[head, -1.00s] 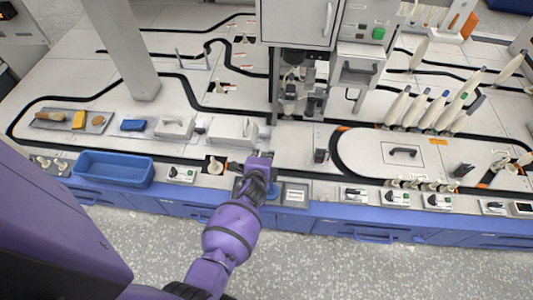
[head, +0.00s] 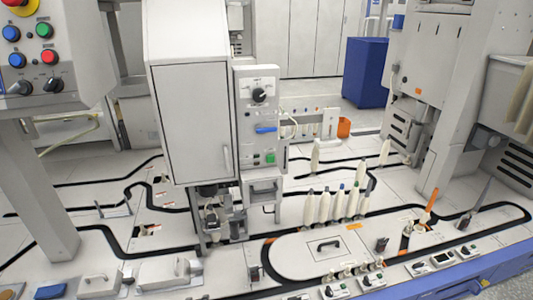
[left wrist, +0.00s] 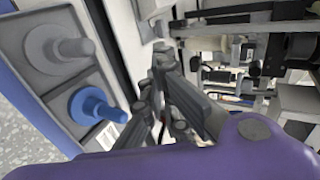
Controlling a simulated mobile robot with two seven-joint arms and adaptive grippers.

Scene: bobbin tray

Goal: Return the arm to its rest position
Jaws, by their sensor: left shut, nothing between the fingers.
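My left gripper (left wrist: 162,82) shows in the left wrist view as dark linked fingers above my purple arm housing. It is shut, with nothing held between the fingers. It is beside a grey tray (left wrist: 62,85) that holds a grey peg (left wrist: 62,48) and a blue peg (left wrist: 97,105), apart from both. The head view shows neither of my arms. My right gripper is in neither view.
In the head view a tall grey machine cabinet (head: 190,110) stands on the white worktop. Several white bobbins (head: 338,203) stand right of it. A control panel (head: 40,50) is at upper left. Machine parts (left wrist: 245,65) fill the wrist view's right side.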

